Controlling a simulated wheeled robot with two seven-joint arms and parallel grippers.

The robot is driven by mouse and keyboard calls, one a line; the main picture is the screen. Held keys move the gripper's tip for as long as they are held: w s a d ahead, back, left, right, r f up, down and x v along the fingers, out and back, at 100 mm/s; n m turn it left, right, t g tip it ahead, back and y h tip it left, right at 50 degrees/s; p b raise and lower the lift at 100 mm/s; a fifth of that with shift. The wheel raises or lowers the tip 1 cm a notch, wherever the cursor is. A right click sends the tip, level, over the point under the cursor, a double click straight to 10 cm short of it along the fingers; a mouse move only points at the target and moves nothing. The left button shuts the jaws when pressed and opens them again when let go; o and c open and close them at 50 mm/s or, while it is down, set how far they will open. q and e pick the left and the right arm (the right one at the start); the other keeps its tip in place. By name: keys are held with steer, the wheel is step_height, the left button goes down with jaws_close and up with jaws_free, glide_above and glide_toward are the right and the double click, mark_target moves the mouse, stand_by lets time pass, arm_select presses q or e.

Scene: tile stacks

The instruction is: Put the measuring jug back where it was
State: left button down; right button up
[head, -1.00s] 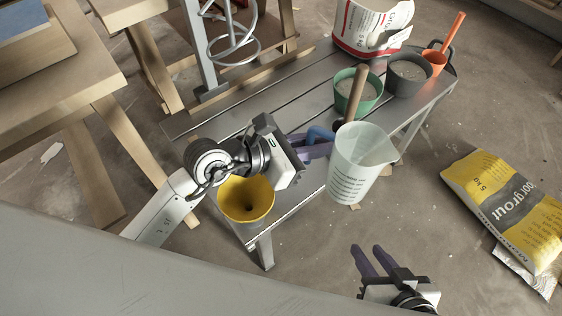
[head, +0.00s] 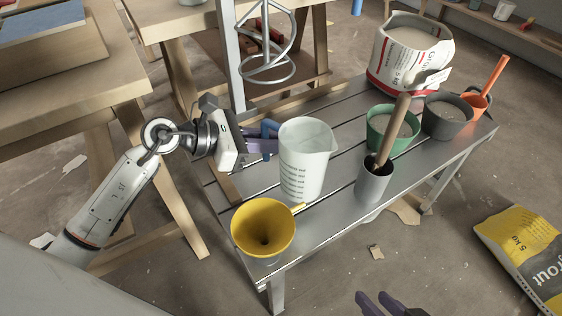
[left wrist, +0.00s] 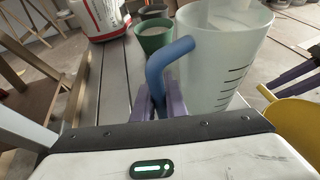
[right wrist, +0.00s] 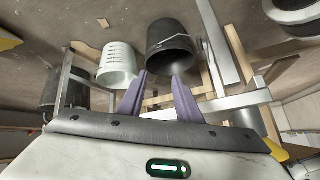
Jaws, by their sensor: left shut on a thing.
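The measuring jug (head: 304,165) is translucent white with dark graduation lines and a blue handle (head: 268,128). It is upright over the left part of the grey slatted bench (head: 340,207), behind the yellow funnel. I cannot tell whether its base touches the slats. My left gripper (head: 268,147) is shut on the handle, from the jug's left side. The left wrist view shows the purple fingers (left wrist: 161,103) around the blue handle (left wrist: 165,62), with the jug (left wrist: 222,60) to the right. My right gripper (head: 372,303) is empty at the bottom edge; its fingers are apart in the right wrist view (right wrist: 159,78).
The yellow funnel (head: 262,228) is at the bench's near left corner. A grey cup (head: 373,182) with a wooden-handled tool stands right of the jug.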

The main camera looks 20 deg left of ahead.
arm_select(q)
step_height(320, 180, down, 4)
steer(key=shift+f+b, duration=0.2)
steer(key=shift+b, duration=0.75)
steer(key=shift+f, duration=0.35)
arm_select(e)
steer(key=shift+w+a+r+t+y, duration=0.15)
steer(key=shift+a+r+y, duration=0.05)
steer(key=shift+a+r, duration=0.2)
steer(key=shift+w+a+r+t+y, duration=0.2)
steer(key=shift+a+r, duration=0.1)
steer(key=shift+r, duration=0.2)
arm_select(q)
steer(key=shift+f, duration=0.1)
steer(key=c, duration=2.2)
jaws_free()
steer(key=shift+f, duration=0.15)
steer(key=o, duration=0.4)
steer(key=shift+r, duration=0.2)
arm_select(e)
steer(key=shift+r, duration=0.1)
